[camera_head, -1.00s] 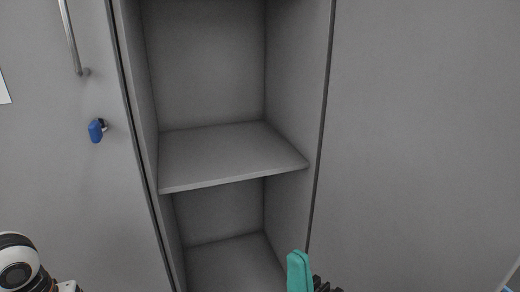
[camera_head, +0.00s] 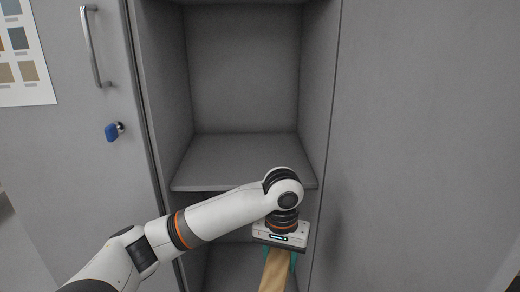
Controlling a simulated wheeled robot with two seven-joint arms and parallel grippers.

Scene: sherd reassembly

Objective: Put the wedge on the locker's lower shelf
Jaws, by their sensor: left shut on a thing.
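My left gripper (camera_head: 281,257) comes in from the left, its teal fingers pointing down. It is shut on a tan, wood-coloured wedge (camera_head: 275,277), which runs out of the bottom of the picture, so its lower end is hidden. The open grey locker (camera_head: 236,65) stands ahead. The gripper and wedge show in front of its lower compartment, toward the right side. The lower shelf (camera_head: 225,270) shows partly behind my arm and the wedge. I cannot tell whether the wedge touches it. My right gripper is not in view.
A middle shelf board (camera_head: 240,155) divides the locker, and my arm crosses in front of its edge. A grey door (camera_head: 85,150) with a handle and a blue key (camera_head: 111,132) is at the left. A flat grey panel (camera_head: 420,140) fills the right. The upper compartment is empty.

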